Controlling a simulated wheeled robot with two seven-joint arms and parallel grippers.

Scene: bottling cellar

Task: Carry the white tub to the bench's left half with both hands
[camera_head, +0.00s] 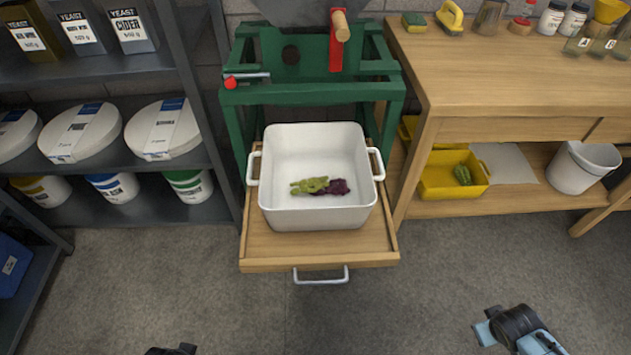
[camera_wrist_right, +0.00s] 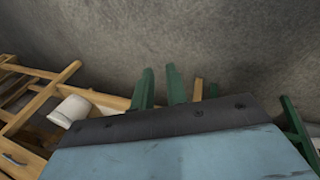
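The white tub (camera_head: 318,219) stands upright on a pulled-out wooden drawer board (camera_head: 318,255) under the green stand. It has a handle on its left and right sides, and green and dark purple leafy scraps (camera_head: 320,186) lie inside. The bench (camera_head: 500,65) is at the right, and the left half of its top is mostly clear. My left gripper (camera_head: 172,350) barely shows at the bottom edge, below and left of the tub. My right gripper (camera_head: 490,325) is low at the right, well away from the tub. Neither gripper touches the tub; their fingers cannot be made out clearly.
The green stand (camera_head: 310,97) rises behind the tub. A sponge (camera_head: 414,22), a brush (camera_head: 450,17) and several jars line the bench's back edge. Below are a yellow bin (camera_head: 440,187) and a white bucket (camera_head: 578,172). Shelves (camera_head: 110,76) with tubs stand left. The floor in front is clear.

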